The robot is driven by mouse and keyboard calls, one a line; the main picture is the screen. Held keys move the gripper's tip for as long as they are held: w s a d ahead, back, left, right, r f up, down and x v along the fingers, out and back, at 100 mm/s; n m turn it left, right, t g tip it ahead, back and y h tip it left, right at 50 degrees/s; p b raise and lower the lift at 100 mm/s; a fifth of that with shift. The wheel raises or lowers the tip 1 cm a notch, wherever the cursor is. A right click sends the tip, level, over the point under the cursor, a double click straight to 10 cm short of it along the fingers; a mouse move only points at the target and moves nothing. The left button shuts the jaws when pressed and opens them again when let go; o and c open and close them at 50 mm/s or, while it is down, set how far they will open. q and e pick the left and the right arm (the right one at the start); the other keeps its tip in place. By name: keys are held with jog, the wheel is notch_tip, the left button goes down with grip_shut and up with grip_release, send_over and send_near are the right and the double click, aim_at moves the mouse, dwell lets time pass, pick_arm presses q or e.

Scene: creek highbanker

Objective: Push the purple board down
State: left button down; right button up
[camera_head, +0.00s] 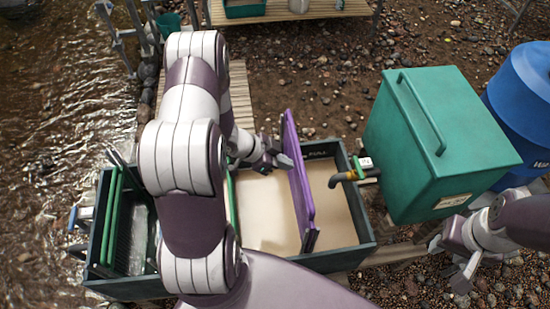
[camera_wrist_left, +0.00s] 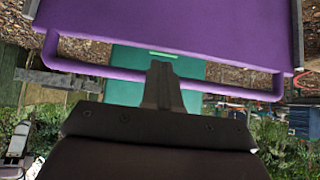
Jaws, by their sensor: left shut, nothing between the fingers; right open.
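The purple board (camera_head: 298,185) stands steeply on edge across the dark green box (camera_head: 346,232), between two tan water or sand areas. In the left wrist view the board (camera_wrist_left: 180,25) fills the top, with a purple bar (camera_wrist_left: 100,66) along its edge. My left gripper (camera_head: 280,161) is shut and empty, just left of the board's far upper part. Its shut fingertips (camera_wrist_left: 163,72) overlap the bar in the wrist view; I cannot tell whether they touch. My right gripper (camera_head: 455,262) is open and empty at the lower right, away from the board.
A green lidded tank (camera_head: 440,140) with a hose fitting (camera_head: 350,177) stands right of the box. A blue barrel (camera_head: 528,85) is behind it. A ribbed section with green bars (camera_head: 112,220) lies at the box's left end. Wet creek is left, pebbly ground behind.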

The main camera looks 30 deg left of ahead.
aim_at(295, 192)
pick_arm(q)
jog(key=shift+x, duration=1.75)
notch_tip(295, 192, down, 14)
jog(key=b, duration=0.9)
jog(key=shift+f, duration=0.15)
jog(key=shift+a, duration=0.1)
jog(key=p+v, duration=0.1)
jog(key=v, duration=1.1)
jog(key=shift+s+r+p, duration=0.2)
jog(key=shift+r+p, duration=0.05)
jog(key=shift+p, duration=0.1)
jog(key=shift+a, duration=0.1)
